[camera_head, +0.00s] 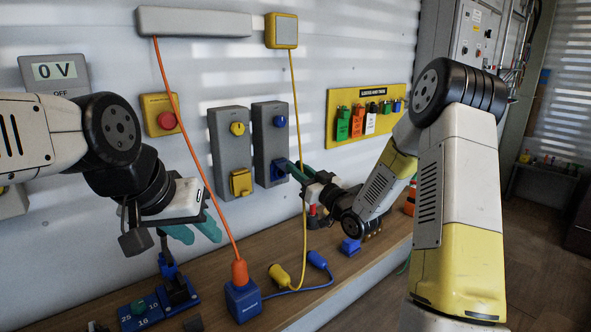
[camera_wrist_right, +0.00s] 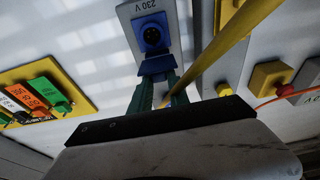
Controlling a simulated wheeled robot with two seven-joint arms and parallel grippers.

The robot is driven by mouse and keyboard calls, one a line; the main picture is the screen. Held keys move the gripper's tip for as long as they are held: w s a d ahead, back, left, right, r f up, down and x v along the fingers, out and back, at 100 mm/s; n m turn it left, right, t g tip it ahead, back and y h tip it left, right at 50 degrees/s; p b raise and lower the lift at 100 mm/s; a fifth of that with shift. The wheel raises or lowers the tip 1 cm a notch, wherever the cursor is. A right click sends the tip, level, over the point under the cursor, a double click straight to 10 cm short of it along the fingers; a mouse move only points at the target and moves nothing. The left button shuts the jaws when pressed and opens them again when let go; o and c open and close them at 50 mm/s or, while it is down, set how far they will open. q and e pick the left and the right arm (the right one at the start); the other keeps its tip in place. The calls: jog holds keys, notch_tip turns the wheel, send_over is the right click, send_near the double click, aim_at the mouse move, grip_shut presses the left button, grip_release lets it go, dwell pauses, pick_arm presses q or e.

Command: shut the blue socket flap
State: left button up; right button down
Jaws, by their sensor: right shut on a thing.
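The blue socket flap (camera_head: 278,169) is on the lower part of a grey wall box (camera_head: 266,143), below a blue knob. The right wrist view, which is upside down, shows the round blue socket (camera_wrist_right: 152,33) uncovered, with the flap (camera_wrist_right: 158,66) standing out at its edge. My right gripper (camera_head: 291,169) is shut on the flap; its green fingers (camera_wrist_right: 161,88) reach its two sides. Part of the flap is hidden by the fingers. My left gripper (camera_head: 197,230) is open and empty above the bench at the left, with its green fingers apart.
A yellow cable (camera_head: 296,110) hangs close to my right gripper and crosses the wrist view. An orange cable (camera_head: 188,120) runs down to a blue block (camera_head: 242,299) on the bench. A matching box with a yellow flap (camera_head: 241,183) stands left of the blue one.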

jog(key=c, duration=1.2)
grip_release()
jog(key=shift+c, duration=0.2)
jog(key=v, duration=0.8)
